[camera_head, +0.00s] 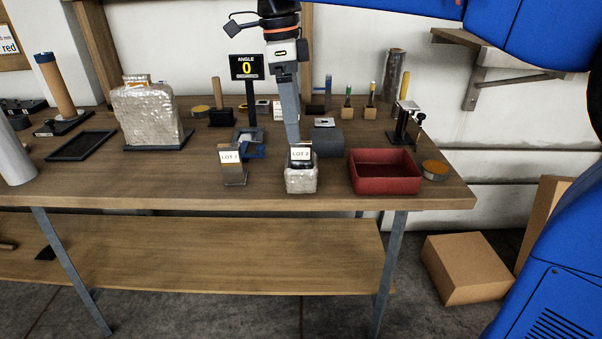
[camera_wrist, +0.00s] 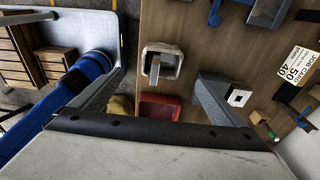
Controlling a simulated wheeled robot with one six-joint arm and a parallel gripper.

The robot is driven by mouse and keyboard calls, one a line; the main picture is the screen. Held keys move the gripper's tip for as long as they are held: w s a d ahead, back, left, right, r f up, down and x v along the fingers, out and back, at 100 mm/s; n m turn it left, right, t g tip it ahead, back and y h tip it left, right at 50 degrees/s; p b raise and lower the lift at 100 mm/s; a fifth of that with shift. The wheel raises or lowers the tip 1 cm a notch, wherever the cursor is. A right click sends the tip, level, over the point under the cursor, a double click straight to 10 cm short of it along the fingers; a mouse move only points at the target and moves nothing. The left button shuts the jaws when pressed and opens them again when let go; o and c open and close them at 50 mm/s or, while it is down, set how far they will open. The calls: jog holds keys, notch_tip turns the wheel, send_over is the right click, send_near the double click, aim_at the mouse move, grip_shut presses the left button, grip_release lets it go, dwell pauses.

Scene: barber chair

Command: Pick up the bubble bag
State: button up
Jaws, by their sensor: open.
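A small clear bubble bag (camera_head: 300,182) stands near the front edge of the wooden table, with a dark top and a "LOT 2" card at its upper part. In the wrist view the whitish rim of what looks like this bag (camera_wrist: 149,62) shows between my fingers, with a grey piece inside it. My gripper (camera_head: 292,140) points down just above and behind the bag in the head view. In the wrist view its two fingers (camera_wrist: 160,85) are wide apart with nothing held. Whether a finger touches the bag cannot be told.
A red tray (camera_head: 385,185) stands close right of the bag, with a round tin (camera_head: 435,168) beyond it. A "LOT 1" card (camera_head: 230,157) on a stand is close left. A larger bubble-wrapped package (camera_head: 148,118) stands farther left. A grey block (camera_head: 327,141) and sign (camera_head: 246,68) are behind.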

aim_at(301, 166)
jog(key=f, duration=0.5)
jog(key=d+f, duration=0.1)
jog(key=f, duration=0.1)
jog(key=shift+f, duration=0.4)
jog(key=shift+w+d+f, duration=0.1)
jog(key=shift+d+f, duration=0.1)
jog(key=shift+f, duration=1.2)
jog(key=shift+w+d+f, duration=0.1)
jog(key=shift+d+f, duration=0.05)
jog(key=shift+f, duration=1.25)
jog(key=c, duration=1.1)
